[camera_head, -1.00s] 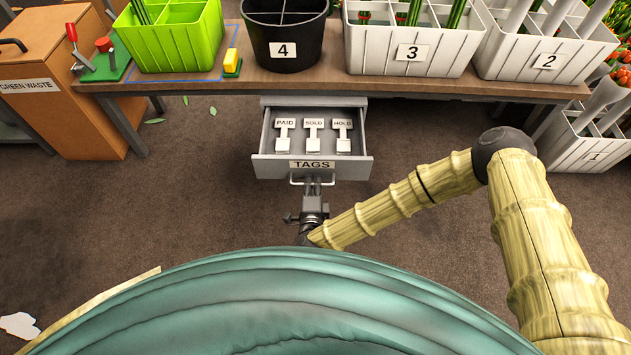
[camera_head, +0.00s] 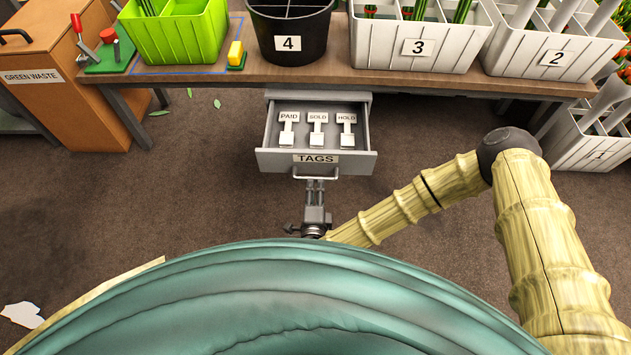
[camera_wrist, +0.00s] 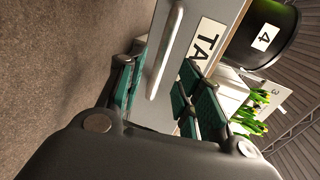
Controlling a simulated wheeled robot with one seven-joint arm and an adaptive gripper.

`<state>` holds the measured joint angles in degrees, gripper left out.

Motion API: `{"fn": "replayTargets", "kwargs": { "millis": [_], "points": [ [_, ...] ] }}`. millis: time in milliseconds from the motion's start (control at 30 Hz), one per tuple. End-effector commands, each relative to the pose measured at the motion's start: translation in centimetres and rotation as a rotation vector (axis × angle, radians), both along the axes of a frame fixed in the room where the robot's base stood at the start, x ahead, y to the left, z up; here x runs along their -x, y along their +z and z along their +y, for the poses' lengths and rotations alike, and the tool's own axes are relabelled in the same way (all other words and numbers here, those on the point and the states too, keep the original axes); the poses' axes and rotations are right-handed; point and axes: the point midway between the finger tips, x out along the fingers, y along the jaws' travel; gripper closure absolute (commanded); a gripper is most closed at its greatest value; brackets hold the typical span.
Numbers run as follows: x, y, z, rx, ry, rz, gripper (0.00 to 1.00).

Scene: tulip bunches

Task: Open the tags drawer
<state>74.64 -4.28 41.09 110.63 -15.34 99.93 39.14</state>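The grey TAGS drawer (camera_head: 270,160) stands pulled out under the workbench. PAID, SOLD and HOLD tags (camera_head: 317,130) lie inside. Its pale bar handle (camera_head: 316,178) is on the front, below the label. My gripper (camera_head: 316,186) is just in front of the handle. In the wrist view, the teal fingers of my gripper (camera_wrist: 160,88) are spread apart, and the handle (camera_wrist: 165,55) shows in the gap between them, with space on both sides. The drawer front (camera_wrist: 205,65) with part of its label is close behind it.
A GREEN WASTE cabinet (camera_head: 60,90) stands left. Crate 1 (camera_head: 592,150) is on the floor right. Floor before the drawer is clear.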

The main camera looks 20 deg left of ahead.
Motion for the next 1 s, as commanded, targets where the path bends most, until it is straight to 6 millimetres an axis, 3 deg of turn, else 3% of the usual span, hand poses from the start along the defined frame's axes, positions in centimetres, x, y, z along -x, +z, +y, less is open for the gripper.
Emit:
{"fn": "replayTargets", "kwargs": {
  "millis": [200, 400, 1000],
  "points": [
    [3.5, 0.7, -1.4, -0.001, 0.003, 0.002, 0.65],
    [5.4, 1.2, -2.2, -0.001, 0.001, 0.001, 0.65],
    [5.9, 1.3, -2.5, 0.0, 0.001, 0.0, 0.65]
  ]
}}
